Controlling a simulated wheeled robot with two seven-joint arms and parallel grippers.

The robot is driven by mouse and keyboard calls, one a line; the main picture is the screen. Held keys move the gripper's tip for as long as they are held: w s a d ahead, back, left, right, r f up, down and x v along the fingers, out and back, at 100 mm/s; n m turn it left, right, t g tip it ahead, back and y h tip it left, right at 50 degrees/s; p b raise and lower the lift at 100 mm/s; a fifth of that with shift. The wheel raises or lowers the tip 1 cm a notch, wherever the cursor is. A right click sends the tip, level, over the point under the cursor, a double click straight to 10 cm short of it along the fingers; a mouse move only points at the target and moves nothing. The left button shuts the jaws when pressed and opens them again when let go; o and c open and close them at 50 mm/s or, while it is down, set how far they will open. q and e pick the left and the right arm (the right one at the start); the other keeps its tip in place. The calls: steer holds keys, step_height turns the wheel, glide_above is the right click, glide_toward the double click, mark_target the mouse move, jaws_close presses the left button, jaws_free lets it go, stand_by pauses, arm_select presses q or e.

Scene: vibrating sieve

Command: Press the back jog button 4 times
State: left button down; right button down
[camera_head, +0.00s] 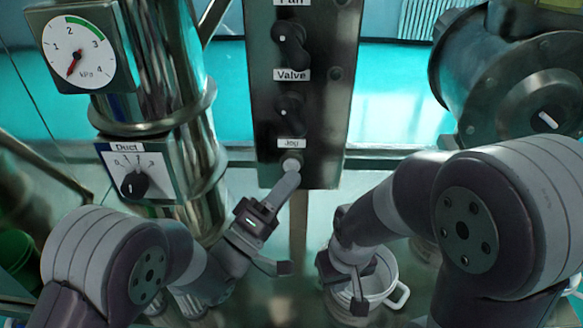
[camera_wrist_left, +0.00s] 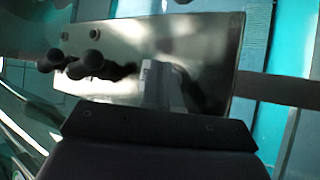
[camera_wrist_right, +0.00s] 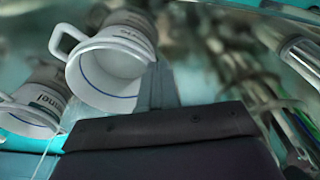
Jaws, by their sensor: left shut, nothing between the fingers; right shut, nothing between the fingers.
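The jog button (camera_head: 291,162) is a pale round button under the "Jog" label, low on the dark upright control panel (camera_head: 327,130). My left gripper (camera_head: 289,174) is shut and empty, its fingertips pointing up at the button and overlapping its lower edge. I cannot tell whether they press it or only touch it. In the left wrist view its closed fingers (camera_wrist_left: 161,84) reach to the metal panel and the button is hidden. My right gripper, shut and empty, hangs low at the right, beside a white mug (camera_head: 390,291); its fingers (camera_wrist_right: 158,88) show in the right wrist view.
The Valve knob (camera_head: 290,106) and Fan knob (camera_head: 289,38) sit above the button. A Duct dial (camera_head: 134,184) and pressure gauge (camera_head: 78,53) are on the left column. A metal drum (camera_head: 520,105) is at the right. Another mug (camera_wrist_right: 35,107) shows in the right wrist view.

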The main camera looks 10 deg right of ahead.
arm_select(q)
steer(key=shift+w, duration=0.2)
steer(key=shift+w+d, duration=0.2)
steer(key=shift+w, duration=0.25)
stand_by(0.7)
steer(key=shift+s, duration=0.15)
steer(key=shift+s+a, duration=0.25)
steer(key=shift+s, duration=0.5)
steer(key=s, duration=0.2)
steer(key=s+a, duration=0.1)
steer(key=s, duration=0.1)
steer(key=shift+s+a, duration=0.2)
steer(key=shift+s, duration=0.2)
stand_by(0.6)
